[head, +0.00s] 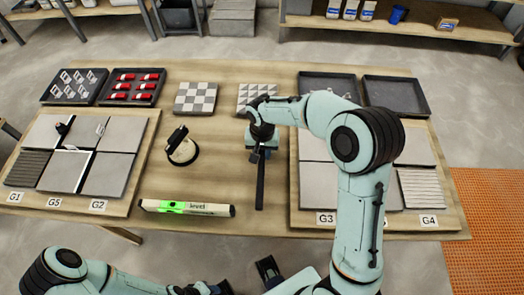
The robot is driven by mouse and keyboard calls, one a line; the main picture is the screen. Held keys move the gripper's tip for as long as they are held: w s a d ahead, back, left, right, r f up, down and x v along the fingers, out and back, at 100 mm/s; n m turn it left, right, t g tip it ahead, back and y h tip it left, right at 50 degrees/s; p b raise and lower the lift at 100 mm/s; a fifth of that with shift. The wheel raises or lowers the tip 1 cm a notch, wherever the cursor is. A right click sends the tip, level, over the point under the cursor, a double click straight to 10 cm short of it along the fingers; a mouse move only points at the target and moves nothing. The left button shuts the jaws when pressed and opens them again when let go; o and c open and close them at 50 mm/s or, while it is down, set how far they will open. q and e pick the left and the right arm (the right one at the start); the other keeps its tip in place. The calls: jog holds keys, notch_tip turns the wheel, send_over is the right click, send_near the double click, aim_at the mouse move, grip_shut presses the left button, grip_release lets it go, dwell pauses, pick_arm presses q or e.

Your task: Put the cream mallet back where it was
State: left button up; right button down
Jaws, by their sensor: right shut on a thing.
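My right gripper (261,150) is over the bare middle of the table and shut on a long black-handled tool (261,185), which looks like the mallet. Its handle points toward the table's front edge. Its head is hidden by the gripper and wrist, and I see no cream part of it. I cannot tell whether it touches the table. A separate round cream piece with a black grip (183,151) stands to the left. My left gripper (205,288) is low at the bottom edge, mostly cut off; its jaws do not show clearly.
A green-lit level (187,208) lies at the table's front. Tile boards stand left (130,204) and right (300,218), the right one partly behind my arm. Trays of clips (73,101) and red wedges (133,101), tile samples (196,98) and dark empty trays (396,95) line the back.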

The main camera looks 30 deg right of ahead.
jog(key=shift+f, duration=0.4)
jog(key=c, duration=0.8)
grip_release()
notch_tip(320, 180, up, 14)
jog(key=p, duration=0.1)
jog(key=shift+f, duration=0.25)
